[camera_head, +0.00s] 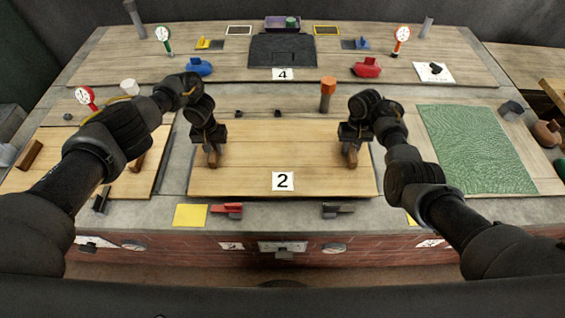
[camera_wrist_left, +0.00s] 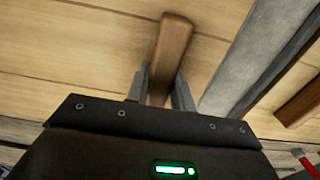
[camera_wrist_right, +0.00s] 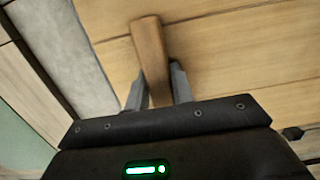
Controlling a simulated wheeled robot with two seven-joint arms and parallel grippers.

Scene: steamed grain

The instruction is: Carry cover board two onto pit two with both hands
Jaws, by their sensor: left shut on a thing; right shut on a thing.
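Cover board two (camera_head: 283,155) is a pale wooden board with a white "2" label (camera_head: 283,181), in the front middle of the head view. My left gripper (camera_head: 213,147) is shut on its left wooden handle (camera_head: 214,160), which also shows between the fingers in the left wrist view (camera_wrist_left: 173,48). My right gripper (camera_head: 350,147) is shut on its right wooden handle (camera_head: 351,161), also seen in the right wrist view (camera_wrist_right: 149,48). The board looks about level. Pit two is not visible; whatever lies under the board is hidden, and I cannot tell how high the board is.
A board with a wooden handle (camera_head: 137,162) lies at left, and a green patterned panel (camera_head: 475,147) at right. An orange-topped post (camera_head: 327,92) stands behind the board. Red (camera_head: 228,208) and black (camera_head: 338,209) clamp-like things lie on the front ledge. A board labelled "4" (camera_head: 283,75) lies behind.

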